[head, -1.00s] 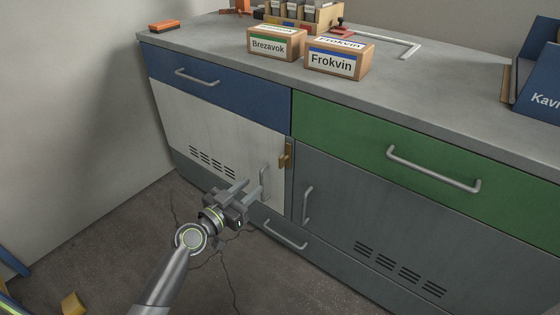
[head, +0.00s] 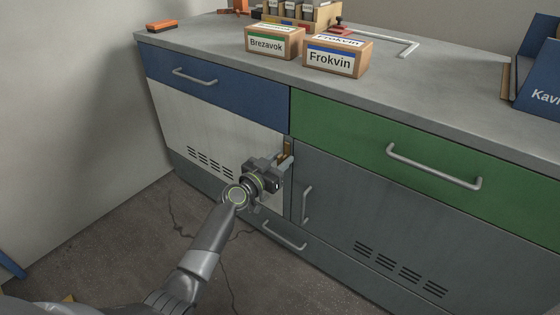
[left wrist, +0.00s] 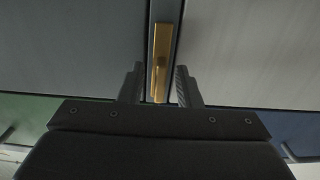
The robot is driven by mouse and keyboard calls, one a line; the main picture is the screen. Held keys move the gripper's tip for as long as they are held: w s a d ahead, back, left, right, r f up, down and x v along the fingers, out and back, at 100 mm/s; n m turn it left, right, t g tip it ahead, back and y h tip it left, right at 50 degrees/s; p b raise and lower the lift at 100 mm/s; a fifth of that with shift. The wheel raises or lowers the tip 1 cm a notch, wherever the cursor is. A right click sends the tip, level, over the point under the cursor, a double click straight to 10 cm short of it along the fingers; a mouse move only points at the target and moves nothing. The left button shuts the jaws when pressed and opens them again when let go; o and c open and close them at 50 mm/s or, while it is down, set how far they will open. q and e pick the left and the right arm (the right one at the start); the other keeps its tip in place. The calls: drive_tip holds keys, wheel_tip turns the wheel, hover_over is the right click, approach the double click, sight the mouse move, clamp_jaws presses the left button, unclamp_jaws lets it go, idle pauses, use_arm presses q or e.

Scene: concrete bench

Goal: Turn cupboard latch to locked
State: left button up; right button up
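The cupboard latch (head: 288,148) is a small brass piece at the edge between the white door (head: 180,120) and the grey door (head: 380,220). My left gripper (head: 284,162) partly covers its lower part in the head view. In the left wrist view the latch (left wrist: 161,50) is a long brass plate with a raised knob or bar, lying lengthwise along the seam. My left gripper (left wrist: 160,76) is open, with one finger on each side of the latch in that view. I cannot tell whether the fingers touch it. My right gripper is not in view.
A blue drawer (head: 215,86) and a green drawer (head: 350,132) sit above the doors. The grey door's handle (head: 307,205) is just right of my gripper. Boxes labelled Brezavok (head: 274,42) and Frokvin (head: 336,56) stand on the bench top (head: 420,95).

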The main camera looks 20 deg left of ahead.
use_arm(q)
clamp_jaws()
drive_tip(key=shift+n, duration=0.4)
drive_tip(key=n, duration=0.2)
drive_tip(key=shift+a+n+b, duration=0.1)
drive_tip(key=shift+n+b, duration=0.2)
drive_tip(key=shift+n, duration=0.1)
drive_tip(key=n, duration=0.3)
drive_tip(key=shift+n, duration=0.3)
drive_tip(key=n, duration=0.5)
drive_tip(key=shift+a+f, duration=0.1)
drive_tip(key=shift+f, duration=0.05)
drive_tip(key=n+p, duration=0.1)
drive_tip(key=n, duration=0.4)
drive_tip(key=shift+f+n, duration=0.1)
drive_tip(key=shift+n, duration=0.3)
